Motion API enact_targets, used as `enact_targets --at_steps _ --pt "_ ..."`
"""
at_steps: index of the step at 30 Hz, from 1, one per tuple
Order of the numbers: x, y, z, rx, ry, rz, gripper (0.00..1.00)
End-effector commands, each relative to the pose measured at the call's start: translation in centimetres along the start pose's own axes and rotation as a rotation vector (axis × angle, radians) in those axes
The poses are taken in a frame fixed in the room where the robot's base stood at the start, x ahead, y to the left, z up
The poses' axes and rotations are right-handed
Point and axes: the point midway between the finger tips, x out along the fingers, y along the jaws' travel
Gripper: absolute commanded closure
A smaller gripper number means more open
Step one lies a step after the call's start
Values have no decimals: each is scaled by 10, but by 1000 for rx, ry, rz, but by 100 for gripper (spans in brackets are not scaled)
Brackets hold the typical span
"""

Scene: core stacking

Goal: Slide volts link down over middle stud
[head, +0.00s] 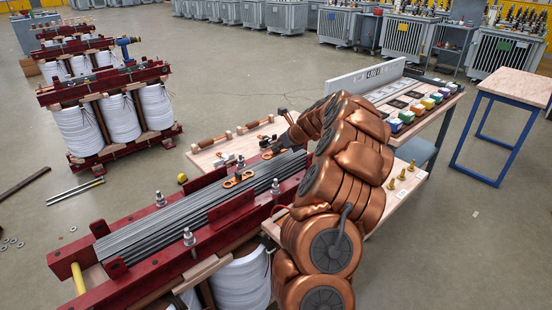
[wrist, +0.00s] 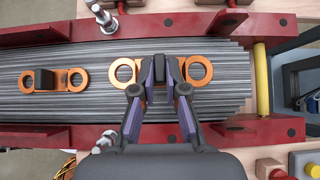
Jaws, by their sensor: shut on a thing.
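My gripper (wrist: 160,68) is shut on an orange two-ring link (wrist: 200,70). Its middle is hidden between the fingers, and one ring shows on each side. The link is over the grey laminated core (wrist: 220,100); its height above it is hard to tell. A second two-ring link (wrist: 60,80) with a dark middle block lies on the core to the left, and also shows in the head view (head: 237,179). Upright metal studs stand on the red beams, one (wrist: 108,22) above and one (wrist: 108,138) below in the wrist view. Which is the middle stud is unclear.
Red clamp beams (head: 200,243) run along both core sides, with upright red tabs. A yellow rod (wrist: 262,80) crosses the core's right end in the wrist view. Another core assembly (head: 120,115) stands back left.

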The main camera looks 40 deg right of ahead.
Motion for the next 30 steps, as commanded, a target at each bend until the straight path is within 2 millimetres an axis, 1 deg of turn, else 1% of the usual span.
enact_targets --at_steps 18,30 --pt "-14 0 14 0 0 0 100" --pt "-14 1 15 -1 0 1 100"
